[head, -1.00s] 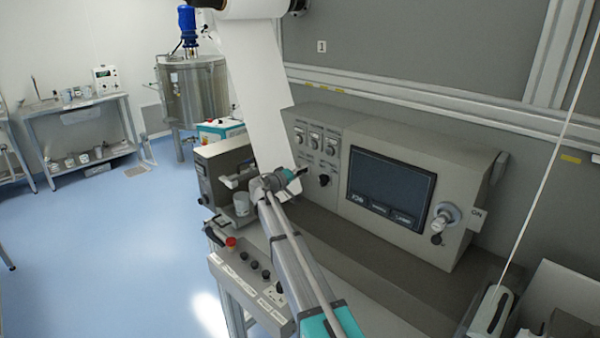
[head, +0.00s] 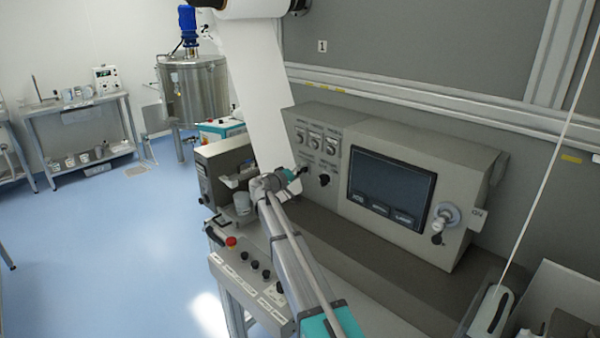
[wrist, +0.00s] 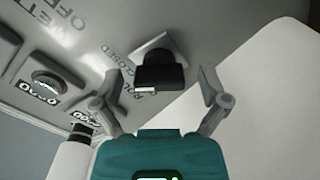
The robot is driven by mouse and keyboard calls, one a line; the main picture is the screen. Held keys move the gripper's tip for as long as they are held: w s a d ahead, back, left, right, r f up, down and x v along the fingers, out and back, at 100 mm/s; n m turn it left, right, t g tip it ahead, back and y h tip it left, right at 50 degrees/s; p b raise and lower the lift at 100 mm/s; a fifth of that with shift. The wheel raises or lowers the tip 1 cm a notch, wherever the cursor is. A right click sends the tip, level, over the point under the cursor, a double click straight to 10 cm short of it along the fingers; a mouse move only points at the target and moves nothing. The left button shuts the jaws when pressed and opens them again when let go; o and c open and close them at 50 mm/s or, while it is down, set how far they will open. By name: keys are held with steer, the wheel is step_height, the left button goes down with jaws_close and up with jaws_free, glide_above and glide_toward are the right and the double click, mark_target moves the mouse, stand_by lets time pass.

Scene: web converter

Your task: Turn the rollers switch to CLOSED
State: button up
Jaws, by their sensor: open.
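The rollers switch (wrist: 160,70) is a black knob on a light square plate on the grey panel, with partly readable "ROLL…" and "CLOSED" lettering beside it in the wrist view. My gripper (wrist: 161,80) is open, with one finger to each side of the knob and visible gaps between. I cannot tell how deep the fingertips reach around it. In the head view my gripper (head: 299,174) is at the panel's left part, beside the white web, and hides most of this switch.
Another black knob (head: 324,180) is just right of my gripper. The white web (head: 262,100) hangs close on the left.

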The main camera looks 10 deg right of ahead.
steer(key=shift+s+a, duration=0.1)
steer(key=v, duration=1.2)
stand_by(0.4)
